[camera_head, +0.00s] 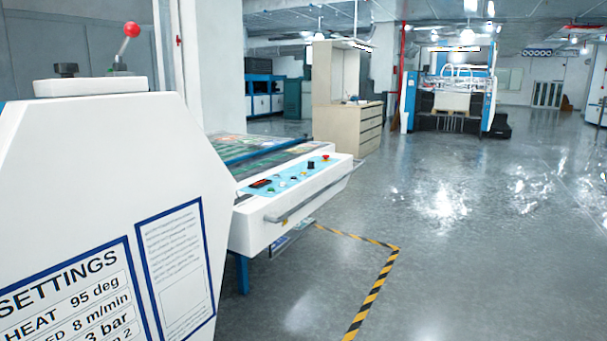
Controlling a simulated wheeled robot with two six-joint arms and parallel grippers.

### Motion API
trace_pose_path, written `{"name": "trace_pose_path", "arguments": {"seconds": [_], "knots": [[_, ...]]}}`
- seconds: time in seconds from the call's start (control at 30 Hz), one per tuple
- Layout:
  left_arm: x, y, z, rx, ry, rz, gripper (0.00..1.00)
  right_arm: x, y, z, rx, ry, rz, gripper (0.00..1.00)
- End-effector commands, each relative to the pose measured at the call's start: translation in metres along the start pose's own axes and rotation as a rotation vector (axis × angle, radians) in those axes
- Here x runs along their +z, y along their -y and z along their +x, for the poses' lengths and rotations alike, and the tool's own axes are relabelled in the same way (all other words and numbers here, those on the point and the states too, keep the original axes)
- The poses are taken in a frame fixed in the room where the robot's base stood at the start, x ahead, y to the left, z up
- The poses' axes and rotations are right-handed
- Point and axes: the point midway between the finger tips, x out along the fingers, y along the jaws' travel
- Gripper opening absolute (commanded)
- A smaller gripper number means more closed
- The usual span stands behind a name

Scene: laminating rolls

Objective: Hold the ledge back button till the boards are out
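A white laminating machine fills the left of the view, and its control panel (291,181) is on the end of its low table. The panel carries several small buttons, a dark display and a red knob (325,157). I cannot tell which one is the ledge back button. Printed sheets or boards (262,156) lie on the table bed behind the panel, partly hidden by a blue bar. Neither of my grippers is in view.
A white side cover (105,190) with a settings label stands close at the left. Yellow-black floor tape (372,290) marks the floor by the machine. A beige drawer cabinet (349,127) and a blue-white machine (450,90) stand farther back. The floor at right is clear.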

Motion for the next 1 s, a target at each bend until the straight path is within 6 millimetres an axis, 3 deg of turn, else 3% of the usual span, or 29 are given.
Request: {"name": "trace_pose_path", "arguments": {"seconds": [0.03,0.4,1.0], "knots": [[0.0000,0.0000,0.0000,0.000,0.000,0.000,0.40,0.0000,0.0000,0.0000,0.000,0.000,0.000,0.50],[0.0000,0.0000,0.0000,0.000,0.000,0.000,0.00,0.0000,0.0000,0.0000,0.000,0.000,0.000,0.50],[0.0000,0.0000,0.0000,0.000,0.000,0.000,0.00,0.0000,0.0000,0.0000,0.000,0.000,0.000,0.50]]}}
